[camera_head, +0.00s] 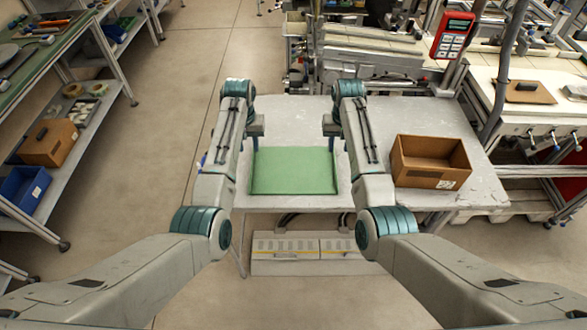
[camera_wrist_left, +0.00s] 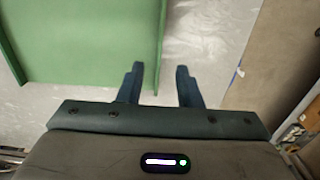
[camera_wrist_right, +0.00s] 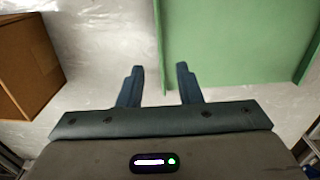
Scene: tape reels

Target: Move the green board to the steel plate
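The green board (camera_head: 293,172) is a flat panel with raised side rims, lying on the grey worktable in front of me. My left gripper (camera_head: 251,143) is at its left edge. In the left wrist view its two fingers (camera_wrist_left: 159,82) are apart, one on each side of the rim of the board (camera_wrist_left: 85,40). My right gripper (camera_head: 331,143) is at the right edge. In the right wrist view its fingers (camera_wrist_right: 162,84) are also apart, with the rim of the board (camera_wrist_right: 235,45) between them. I cannot make out a separate steel plate.
An open cardboard box (camera_head: 430,162) stands on the worktable (camera_head: 375,205) right of the board; it also shows in the right wrist view (camera_wrist_right: 22,65). Shelves with bins (camera_head: 45,142) are at the left. Machinery (camera_head: 365,62) stands behind the table.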

